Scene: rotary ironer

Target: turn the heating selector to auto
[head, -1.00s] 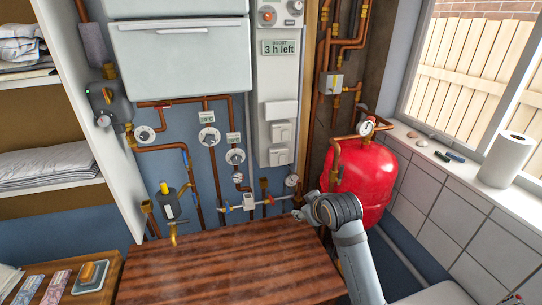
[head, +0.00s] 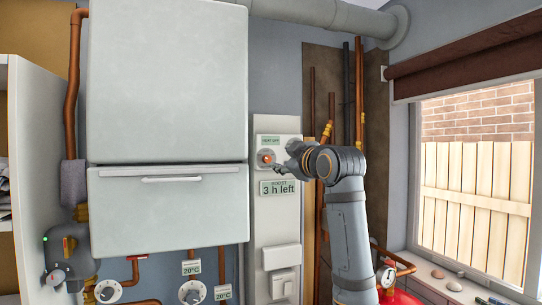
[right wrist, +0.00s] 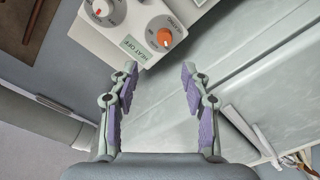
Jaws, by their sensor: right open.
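The heating selector (head: 265,158) is a round dial with an orange knob at the top of the white control panel. A small green label (head: 270,140) above it reads "HEAT OFF". In the right wrist view the orange-knobbed dial (right wrist: 163,37) lies just ahead of the fingertips, beside the same label (right wrist: 133,47); its markings are too small to read. My right gripper (head: 279,167) is just right of the selector, apparently in front of the panel. In the right wrist view the gripper (right wrist: 159,72) is open, with nothing between its fingers. My left gripper is not in view.
A second dial (right wrist: 102,9) sits beside the selector; my gripper hides it in the head view. The big pale boiler (head: 168,90) stands left of the panel, copper pipes (head: 320,110) right.

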